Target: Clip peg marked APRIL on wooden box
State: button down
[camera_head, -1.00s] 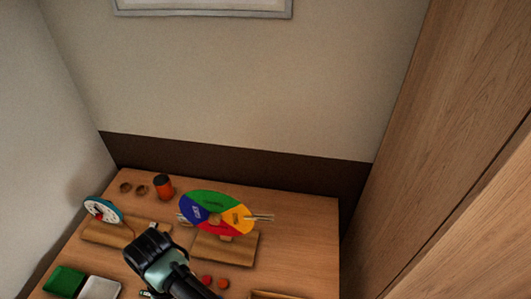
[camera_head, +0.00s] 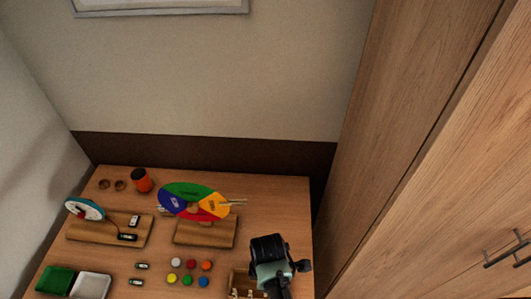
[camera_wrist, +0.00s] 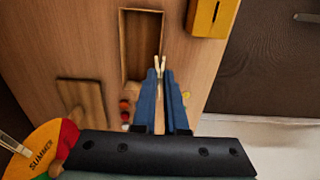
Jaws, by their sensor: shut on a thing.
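My gripper (camera_wrist: 161,78) is shut on a small pale peg (camera_wrist: 160,62); its marking is too small to read. In the wrist view the peg tips lie in front of the lower right part of the open wooden box (camera_wrist: 124,45). Whether the peg touches the box, I cannot tell. In the head view my gripper (camera_head: 268,252) is above the table's front right, beside the wooden box (camera_head: 235,274), and hides part of it. Some pale pieces show inside the box there. The fingertips are hidden in the head view.
The coloured season wheel (camera_head: 182,190), with pegs at its edge, stands on a wooden base behind. A clock-like disc (camera_head: 85,208) stands left. Several coloured discs (camera_head: 190,264) lie left of the box. A yellow slotted box (camera_wrist: 212,15) is in the wrist view.

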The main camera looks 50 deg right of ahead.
notch_tip(320, 180, down, 5)
jog(key=b, duration=0.4)
jog(key=shift+p, duration=0.5)
dwell(1.5)
jog(key=shift+f, duration=0.15)
dwell(0.4)
jog(key=shift+f+b, duration=0.6)
jog(key=shift+f, duration=0.1)
jog(key=shift+f, duration=0.25)
jog(key=shift+f+b, duration=0.5)
